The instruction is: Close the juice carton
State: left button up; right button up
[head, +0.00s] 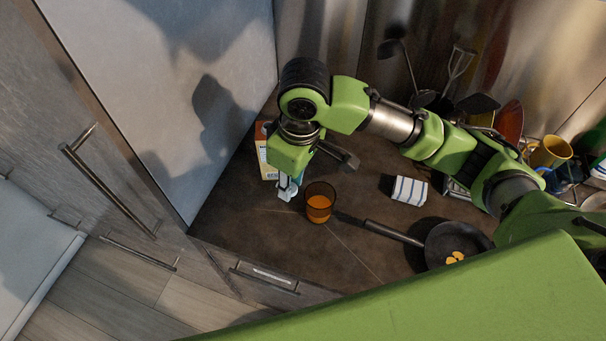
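The juice carton (265,160), white with orange, stands on the dark counter against the tall pale panel. My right gripper (288,186) points down just in front and to the right of the carton in the picture. I cannot tell whether it touches the carton, or whether its fingers are open or shut. My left gripper is not in view.
A glass of orange juice (319,206) stands close to the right gripper. A frying pan (457,241) with yellow food, a striped cloth (409,191), several utensils and a yellow cup (550,152) are further right. Cabinet fronts with handles (108,190) lie left.

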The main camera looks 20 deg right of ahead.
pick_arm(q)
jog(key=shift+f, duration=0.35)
pick_arm(e)
jog(key=shift+s+a+r, duration=0.45)
jog(key=shift+s+a, duration=0.2)
jog(key=shift+s+a+r, duration=0.4)
jog(key=shift+s+a, duration=0.25)
